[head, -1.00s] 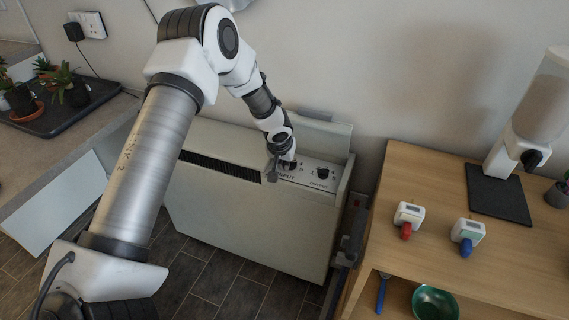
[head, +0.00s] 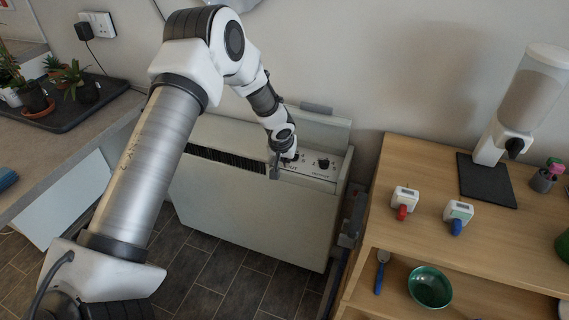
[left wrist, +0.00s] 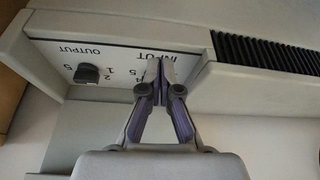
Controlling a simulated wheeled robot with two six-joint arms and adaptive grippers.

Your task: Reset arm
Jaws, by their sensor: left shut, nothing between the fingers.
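My left arm reaches from the left in the head view. Its gripper (head: 283,162) is at the control panel of the pale storage heater (head: 250,220). In the left wrist view my left gripper (left wrist: 160,88) is shut, with its fingertips together and nothing between them. The fingertips overlap the INPUT marking and hide the dial there; I cannot tell whether they touch it. The black OUTPUT knob (left wrist: 87,73) is clear of the gripper, and it also shows in the head view (head: 323,163). My right gripper is not in view.
A wooden shelf unit (head: 415,170) stands right of the heater, with two small white devices, one red-tipped (head: 404,203) and one blue-tipped (head: 458,216), and a dispenser (head: 515,115). A counter (head: 60,140) with a black plant tray is at left. Tiled floor lies in front.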

